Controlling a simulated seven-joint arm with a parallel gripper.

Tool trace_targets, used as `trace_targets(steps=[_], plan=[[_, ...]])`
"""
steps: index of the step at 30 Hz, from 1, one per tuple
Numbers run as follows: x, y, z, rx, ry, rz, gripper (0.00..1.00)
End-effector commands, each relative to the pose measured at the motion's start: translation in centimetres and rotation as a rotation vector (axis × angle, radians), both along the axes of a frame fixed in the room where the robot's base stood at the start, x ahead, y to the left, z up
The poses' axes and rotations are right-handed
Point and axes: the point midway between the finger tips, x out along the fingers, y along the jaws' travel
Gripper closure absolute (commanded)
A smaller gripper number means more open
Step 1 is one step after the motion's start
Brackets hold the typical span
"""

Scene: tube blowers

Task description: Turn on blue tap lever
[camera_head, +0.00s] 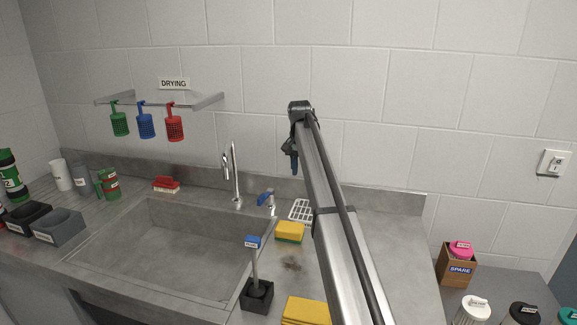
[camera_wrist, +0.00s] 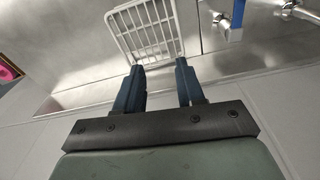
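The blue tap lever (camera_head: 265,197) sits on a small metal valve at the back right of the sink, just right of the tall chrome spout (camera_head: 234,178). In the wrist view the blue lever (camera_wrist: 237,18) is at the top right, cut by the frame edge. My gripper (camera_head: 293,166) hangs above and to the right of the lever, close to the tiled wall, apart from it. In the wrist view the two blue fingers of my gripper (camera_wrist: 160,67) stand apart with nothing between them; a white rack lies below and beyond their tips.
The white wire rack (camera_head: 301,210) and a yellow-green sponge (camera_head: 289,231) lie right of the lever. A blue-topped handle stands in a black holder (camera_head: 257,296) in front. Green, blue and red baskets hang under the drying shelf (camera_head: 160,101). The sink basin (camera_head: 165,245) is empty.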

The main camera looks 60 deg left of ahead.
Motion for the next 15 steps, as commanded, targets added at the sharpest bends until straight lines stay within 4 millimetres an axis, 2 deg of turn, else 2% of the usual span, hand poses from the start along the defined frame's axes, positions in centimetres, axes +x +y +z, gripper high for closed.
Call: trace_targets(steps=[15], plan=[[6.9, -4.2, -2.7, 0.012, -0.041, -0.063, 0.62]])
